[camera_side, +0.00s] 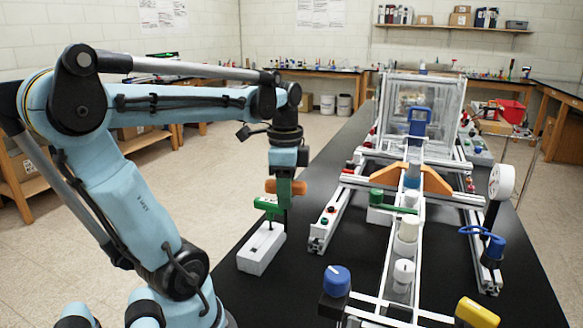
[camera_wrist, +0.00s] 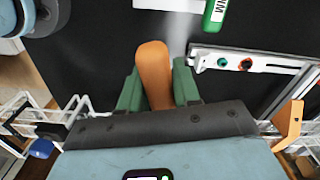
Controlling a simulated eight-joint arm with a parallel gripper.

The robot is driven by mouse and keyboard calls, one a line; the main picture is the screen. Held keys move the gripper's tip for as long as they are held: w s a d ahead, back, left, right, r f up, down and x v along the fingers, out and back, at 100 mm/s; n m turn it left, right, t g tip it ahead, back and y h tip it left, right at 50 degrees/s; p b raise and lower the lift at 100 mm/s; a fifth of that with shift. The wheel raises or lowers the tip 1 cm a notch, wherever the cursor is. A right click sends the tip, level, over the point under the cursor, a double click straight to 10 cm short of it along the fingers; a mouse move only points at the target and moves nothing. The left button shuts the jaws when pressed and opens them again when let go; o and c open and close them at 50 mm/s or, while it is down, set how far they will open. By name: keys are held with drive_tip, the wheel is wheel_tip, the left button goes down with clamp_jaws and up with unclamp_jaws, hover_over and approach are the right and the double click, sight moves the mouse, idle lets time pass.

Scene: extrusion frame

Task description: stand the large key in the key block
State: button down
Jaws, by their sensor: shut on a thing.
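The large key (camera_side: 271,186) has an orange handle, and my gripper (camera_side: 284,192) is shut on it. In the wrist view the orange handle (camera_wrist: 153,75) sits between the two green fingers of my gripper (camera_wrist: 158,92). The key's lower end is hard to make out in the side view. The white key block (camera_side: 261,249) lies on the black bench, below and to the left of my gripper, with dark openings on top. A green-handled key (camera_side: 267,206) appears to stand at the block. The block's edge (camera_wrist: 168,5) shows at the top of the wrist view.
An aluminium extrusion frame (camera_side: 332,214) with red and green buttons stands to the right of the block. A green lever (camera_side: 392,203), a blue knob (camera_side: 337,281) and a dial gauge (camera_side: 501,182) are further right. Bare black bench lies between block and frame.

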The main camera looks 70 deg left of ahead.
drive_tip(key=s+a+m, duration=0.3)
drive_tip(key=s, duration=0.3)
drive_tip(key=shift+s+a+f, duration=0.35)
drive_tip(key=shift+f, duration=0.05)
drive_tip(key=shift+f, duration=0.1)
hover_over(263, 246)
drive_tip(key=s, duration=0.2)
drive_tip(key=shift+s+d+f, duration=0.1)
drive_tip(key=shift+d+f, duration=0.05)
drive_tip(key=shift+f, duration=0.95)
drive_tip(key=shift+s+d+f, duration=0.1)
drive_tip(key=shift+d+f, duration=0.05)
drive_tip(key=shift+f, duration=0.95)
drive_tip(key=shift+f, duration=1.4)
drive_tip(key=shift+f, duration=0.3)
drive_tip(key=shift+f, duration=0.55)
drive_tip(key=c, duration=0.7)
unclamp_jaws()
